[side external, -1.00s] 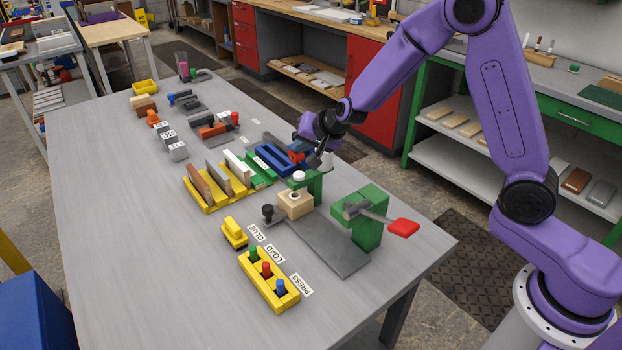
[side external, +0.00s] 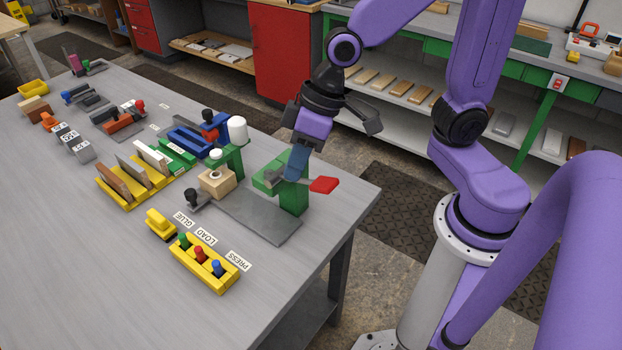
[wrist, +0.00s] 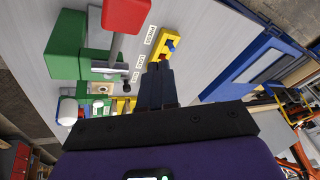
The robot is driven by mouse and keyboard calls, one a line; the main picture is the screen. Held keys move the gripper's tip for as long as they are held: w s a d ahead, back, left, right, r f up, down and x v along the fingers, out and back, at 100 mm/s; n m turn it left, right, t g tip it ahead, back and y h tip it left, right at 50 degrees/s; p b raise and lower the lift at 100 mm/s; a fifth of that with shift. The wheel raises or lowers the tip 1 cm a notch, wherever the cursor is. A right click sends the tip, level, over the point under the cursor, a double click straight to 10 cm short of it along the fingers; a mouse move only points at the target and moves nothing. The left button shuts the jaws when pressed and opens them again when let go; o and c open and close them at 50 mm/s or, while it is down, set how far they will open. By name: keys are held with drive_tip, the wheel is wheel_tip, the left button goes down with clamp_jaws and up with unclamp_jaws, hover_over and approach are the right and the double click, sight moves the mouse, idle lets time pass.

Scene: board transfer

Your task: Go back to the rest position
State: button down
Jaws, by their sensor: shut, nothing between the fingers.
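My gripper (side external: 296,168) is shut and empty. It points down over the right end of the table, level in the picture with the green block (side external: 293,198) with the red-tipped lever (side external: 324,185); I cannot tell how high above it. In the wrist view the closed fingers (wrist: 157,70) show together with nothing between them. A wooden block (side external: 217,183) with a round fitting on top stands left of the green block, beside the grey plate (side external: 262,219).
A white cylinder (side external: 237,129) stands by a green stand. A yellow rack (side external: 125,195) holds several boards. A yellow button box (side external: 205,265) lies at the front near labels. The front left of the table (side external: 90,270) is clear.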

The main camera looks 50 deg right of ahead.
drive_tip(key=s+d+n+g+h, duration=0.1)
drive_tip(key=s+d+n+h, duration=0.2)
drive_tip(key=s+d+n, duration=0.3)
drive_tip(key=shift+s+d+f+g+h, duration=0.35)
drive_tip(key=shift+s+d, duration=1.75)
drive_tip(key=shift+s, duration=1.5)
